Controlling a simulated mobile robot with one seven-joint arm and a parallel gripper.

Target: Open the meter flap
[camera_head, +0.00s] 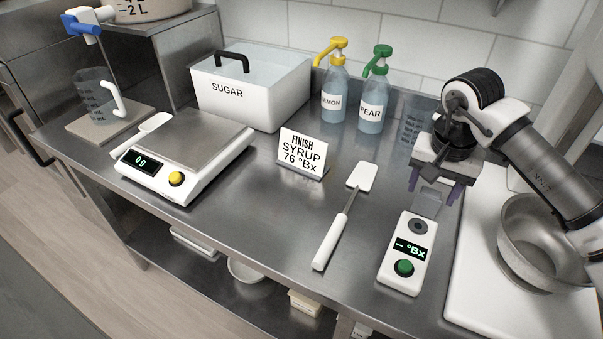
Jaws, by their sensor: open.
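The white meter (399,270) lies on the steel counter at the right of centre. It has a dark display reading "– °Bx", a green button (404,267) and a dark round well (418,227). A grey flap (427,203) stands tilted up at the meter's far end, apart from the well, which is uncovered. My gripper (434,194) points down just above and behind the flap. Its two purple-tipped fingers are spread, one to each side of the flap. I cannot tell whether either finger touches it.
A white spatula (337,228) lies left of the meter. A white board (485,285) with a steel bowl (540,240) is at the right. A "FINISH SYRUP" sign (302,155), pump bottles (335,95), sugar bin (252,100) and scale (183,155) stand farther left and back.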

